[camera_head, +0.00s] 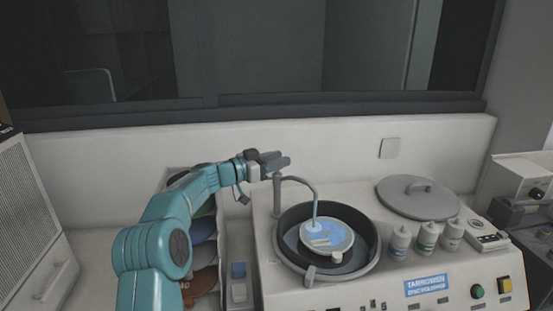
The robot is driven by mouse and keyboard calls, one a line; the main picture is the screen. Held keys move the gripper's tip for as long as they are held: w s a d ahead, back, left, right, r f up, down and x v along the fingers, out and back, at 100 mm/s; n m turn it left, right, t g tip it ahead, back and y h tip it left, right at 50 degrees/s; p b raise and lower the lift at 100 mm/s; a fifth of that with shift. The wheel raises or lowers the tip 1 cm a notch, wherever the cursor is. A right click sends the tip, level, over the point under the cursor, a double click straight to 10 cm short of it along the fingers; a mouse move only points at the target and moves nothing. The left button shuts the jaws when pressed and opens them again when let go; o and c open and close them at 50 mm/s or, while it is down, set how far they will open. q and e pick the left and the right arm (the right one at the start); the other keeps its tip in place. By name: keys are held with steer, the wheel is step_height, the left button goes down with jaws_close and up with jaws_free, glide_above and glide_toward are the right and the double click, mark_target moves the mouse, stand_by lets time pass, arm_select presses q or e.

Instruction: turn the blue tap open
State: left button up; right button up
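A thin grey curved spout (306,184) rises from a post (277,197) at the back left of the polishing machine. It bends down over a round bowl (286,262), where a pale disc (342,246) with light blue patches lies. I see no clearly blue tap handle; one may be hidden behind my gripper. My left gripper (275,162) is at the top of the post, seen from the side, its dark fingers pointing right. The fingers overlap in view, so I cannot tell their gap or whether they touch the tap. My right gripper is out of view.
A grey lid (418,196) and several white bottles (399,243) stand on the machine's right side. A green button (477,291) and a yellow switch (505,285) are at the front. A rack of discs (203,229) stands left, beside my arm.

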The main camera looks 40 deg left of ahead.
arm_select(q)
steer(key=shift+w+d, duration=0.15)
steer(key=shift+w, duration=0.05)
steer(key=c, duration=0.3)
steer(key=shift+f, duration=0.1)
jaws_close()
